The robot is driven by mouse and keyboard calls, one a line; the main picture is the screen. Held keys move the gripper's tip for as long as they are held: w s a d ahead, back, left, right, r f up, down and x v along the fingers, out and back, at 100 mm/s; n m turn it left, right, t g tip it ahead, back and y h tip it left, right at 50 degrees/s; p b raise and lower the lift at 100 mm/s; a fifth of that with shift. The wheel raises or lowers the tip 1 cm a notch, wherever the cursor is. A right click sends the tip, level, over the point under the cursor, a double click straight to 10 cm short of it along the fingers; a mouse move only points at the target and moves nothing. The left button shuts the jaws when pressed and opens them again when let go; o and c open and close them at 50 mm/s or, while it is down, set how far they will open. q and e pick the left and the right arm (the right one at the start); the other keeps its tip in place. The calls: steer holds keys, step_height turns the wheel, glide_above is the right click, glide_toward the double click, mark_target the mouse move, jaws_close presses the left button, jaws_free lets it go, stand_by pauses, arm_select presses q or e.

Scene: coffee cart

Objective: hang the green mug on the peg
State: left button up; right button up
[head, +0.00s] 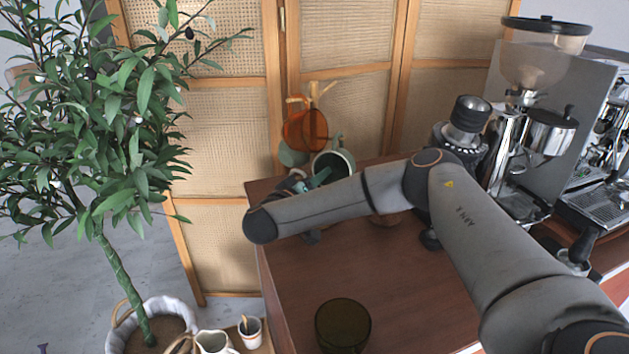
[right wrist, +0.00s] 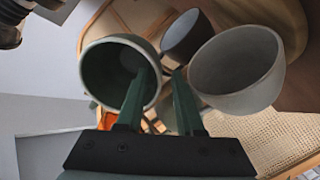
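The green mug (head: 346,161) lies tilted on its side at the mug tree, its open mouth toward me. A wooden peg (head: 325,89) shows at the tree's top. My left gripper is not in view.
An orange mug (head: 305,131) and a grey-green mug (head: 291,155) hang on the tree; a pale mug (right wrist: 238,70) is close to my right finger. A dark glass (head: 343,326) stands at the cart's front. Grinder (head: 535,70) and espresso machine stand right.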

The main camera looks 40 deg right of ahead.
steer(key=p+v, duration=0.1)
steer(key=v, duration=1.1)
steer(key=shift+s+a+p, duration=0.15)
steer(key=shift+a+p, duration=0.1)
steer(key=shift+p, duration=0.1)
